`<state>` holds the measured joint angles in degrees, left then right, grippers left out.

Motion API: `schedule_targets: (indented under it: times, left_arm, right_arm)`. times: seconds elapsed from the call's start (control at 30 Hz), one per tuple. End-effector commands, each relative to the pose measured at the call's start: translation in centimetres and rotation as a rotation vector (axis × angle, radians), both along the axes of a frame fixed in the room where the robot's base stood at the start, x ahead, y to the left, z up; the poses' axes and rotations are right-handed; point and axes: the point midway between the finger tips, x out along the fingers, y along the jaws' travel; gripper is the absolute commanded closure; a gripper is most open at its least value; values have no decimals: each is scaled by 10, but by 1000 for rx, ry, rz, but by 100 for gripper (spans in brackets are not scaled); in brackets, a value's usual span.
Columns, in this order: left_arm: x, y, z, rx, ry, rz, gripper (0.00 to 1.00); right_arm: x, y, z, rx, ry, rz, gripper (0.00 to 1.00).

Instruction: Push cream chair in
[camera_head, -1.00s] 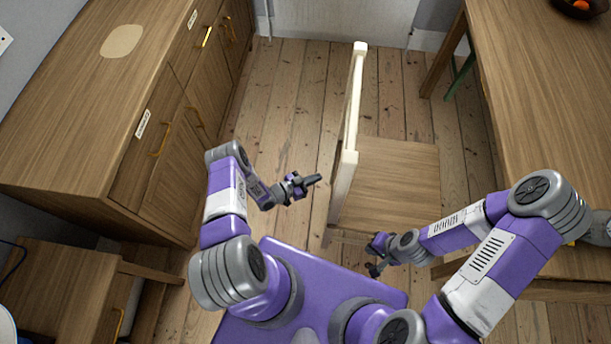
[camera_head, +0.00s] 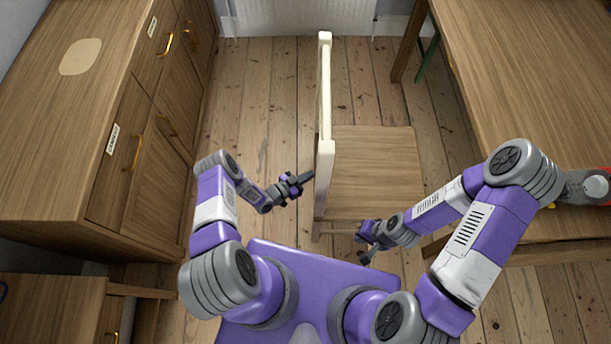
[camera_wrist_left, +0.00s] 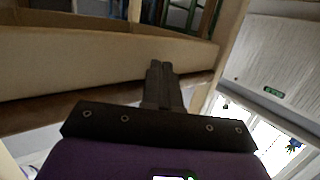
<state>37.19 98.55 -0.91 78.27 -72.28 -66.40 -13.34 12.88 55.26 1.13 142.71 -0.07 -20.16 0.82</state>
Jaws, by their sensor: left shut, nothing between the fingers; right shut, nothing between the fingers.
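The cream chair (camera_head: 325,165) stands in the middle of the head view, with its cream back on the left and its brown wooden seat (camera_head: 372,170) facing the table (camera_head: 530,90) on the right. A strip of floor lies between seat and table. My left gripper (camera_head: 308,177) is shut and empty, its tips close beside the left face of the chair back; I cannot tell whether they touch. In the left wrist view its shut fingers (camera_wrist_left: 160,80) point at a broad cream surface. My right gripper (camera_head: 364,250) is shut and empty, low by the seat's near edge.
A wooden cabinet (camera_head: 110,160) with brass handles runs along the left. A smaller wooden unit (camera_head: 55,310) stands at the lower left. A green-legged item (camera_head: 428,60) is under the table's far end. Bare floor (camera_head: 265,90) lies between cabinet and chair.

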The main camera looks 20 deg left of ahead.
Motion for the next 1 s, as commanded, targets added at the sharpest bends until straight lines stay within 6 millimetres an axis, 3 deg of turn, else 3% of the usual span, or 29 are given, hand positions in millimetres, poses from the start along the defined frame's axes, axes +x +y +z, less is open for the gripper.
schedule_targets:
  times: [1.0]
  left_arm:
    - [15, -66, 1, -7, 0, -11, 100]
  right_arm:
    - [0, 0, 0, 0, 0, 0, 100]
